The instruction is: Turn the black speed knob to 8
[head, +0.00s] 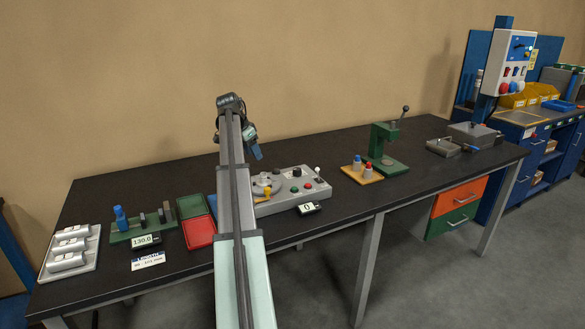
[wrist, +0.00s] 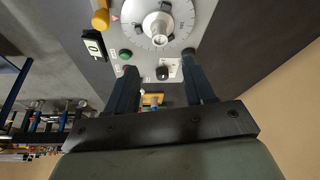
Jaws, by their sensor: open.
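The black knob (wrist: 162,73) sits on a small white plate on the grey control panel (head: 283,204). In the wrist view it appears between the two fingers of my gripper (wrist: 160,64), with clear gaps on both sides. The fingers are open and empty, and how far above the panel they are is hard to tell. The small display (head: 308,208) at the panel's front reads 0.
A graduated dial with a pale hub (wrist: 158,28), a yellow knob (wrist: 100,18) and a green button (wrist: 125,54) are close by. A white-topped lever (head: 317,170) stands at the panel's right. A green press (head: 384,140) stands farther right.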

